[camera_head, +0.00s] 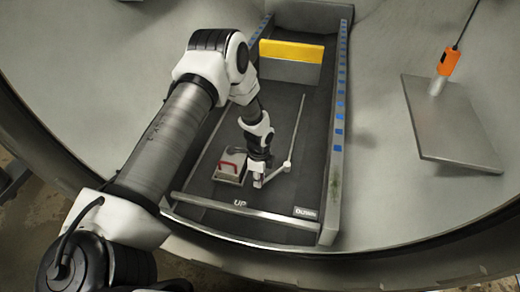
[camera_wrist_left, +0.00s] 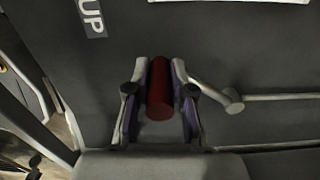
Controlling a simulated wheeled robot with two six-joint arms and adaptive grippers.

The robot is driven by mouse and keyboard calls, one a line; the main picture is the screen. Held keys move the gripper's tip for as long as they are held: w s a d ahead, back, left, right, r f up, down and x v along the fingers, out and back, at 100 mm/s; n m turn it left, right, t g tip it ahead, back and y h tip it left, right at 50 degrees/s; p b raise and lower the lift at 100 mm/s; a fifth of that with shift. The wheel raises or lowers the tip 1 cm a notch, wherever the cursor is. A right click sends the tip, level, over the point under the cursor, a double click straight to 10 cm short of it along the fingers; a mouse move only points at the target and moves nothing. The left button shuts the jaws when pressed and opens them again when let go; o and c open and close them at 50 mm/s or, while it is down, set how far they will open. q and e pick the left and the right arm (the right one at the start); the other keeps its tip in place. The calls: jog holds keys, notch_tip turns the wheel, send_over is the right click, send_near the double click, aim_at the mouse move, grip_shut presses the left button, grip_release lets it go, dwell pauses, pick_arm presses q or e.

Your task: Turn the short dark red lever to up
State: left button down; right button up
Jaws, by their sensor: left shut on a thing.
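The short dark red lever shows in the left wrist view as a dark red cylindrical grip (camera_wrist_left: 160,88) between the fingers. A grey link runs right from beside the fingers to a round joint (camera_wrist_left: 232,103); the joint also shows in the head view (camera_head: 288,165). My left gripper (camera_head: 258,181) is shut on the red grip, fingers (camera_wrist_left: 160,105) on both sides. In the head view the gripper mostly hides the grip. The UP label (camera_head: 240,203) lies just below and left of the gripper; the DOWN label (camera_head: 305,213) is at lower right. My right gripper is not in view.
A grey box with a red handle (camera_head: 230,168) stands close left of the gripper. A thin rod (camera_head: 297,125) runs up from the joint. Side rails (camera_head: 337,140) and a front bar (camera_head: 245,212) bound the dark panel. A metal plate (camera_head: 455,130) is at right.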

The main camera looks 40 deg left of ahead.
pick_arm(q)
jog(key=c, duration=1)
grip_release()
notch_tip(320, 180, up, 12)
jog(key=shift+f, duration=0.1)
jog(key=shift+a, duration=0.1)
